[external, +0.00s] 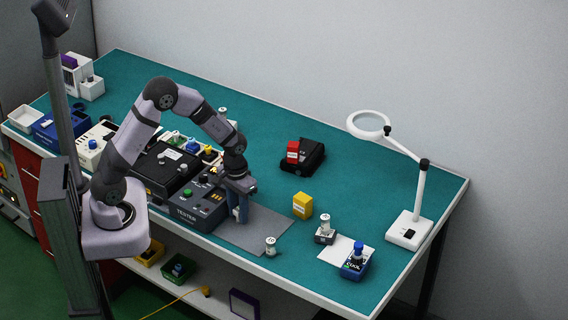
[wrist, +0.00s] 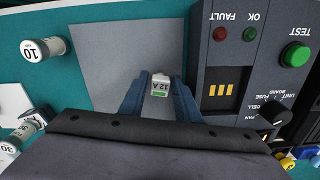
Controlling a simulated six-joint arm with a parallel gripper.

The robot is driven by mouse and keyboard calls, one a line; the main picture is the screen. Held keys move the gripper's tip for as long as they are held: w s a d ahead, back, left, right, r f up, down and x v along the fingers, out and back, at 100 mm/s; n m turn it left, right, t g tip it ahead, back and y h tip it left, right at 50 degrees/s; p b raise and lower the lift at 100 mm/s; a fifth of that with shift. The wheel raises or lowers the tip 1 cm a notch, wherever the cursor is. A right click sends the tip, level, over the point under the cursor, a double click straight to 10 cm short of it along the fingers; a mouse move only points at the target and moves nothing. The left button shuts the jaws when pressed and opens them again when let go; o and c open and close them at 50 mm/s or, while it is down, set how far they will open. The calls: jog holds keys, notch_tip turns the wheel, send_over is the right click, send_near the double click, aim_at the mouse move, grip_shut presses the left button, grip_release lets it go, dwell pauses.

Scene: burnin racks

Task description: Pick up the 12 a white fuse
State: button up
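The small white 12 A fuse (wrist: 160,86), with a green band on its label, shows in the wrist view on the grey mat (wrist: 115,45), close beside the tester. My gripper (wrist: 160,80) has its two blue fingers on either side of the fuse, with a narrow gap visible on each side; it looks open. In the external view my gripper (external: 240,215) points down at the grey mat (external: 262,232), beside the tester. The fuse cannot be made out there behind the fingers.
The dark tester (external: 187,213) stands immediately beside my gripper, its panel (wrist: 222,68) close to one finger. A yellow block (external: 302,206) and a magnifier lamp (external: 408,228) are farther right.

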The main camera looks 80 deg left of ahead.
jog(key=shift+f, duration=0.4)
grip_shut()
jog(key=shift+r, duration=0.15)
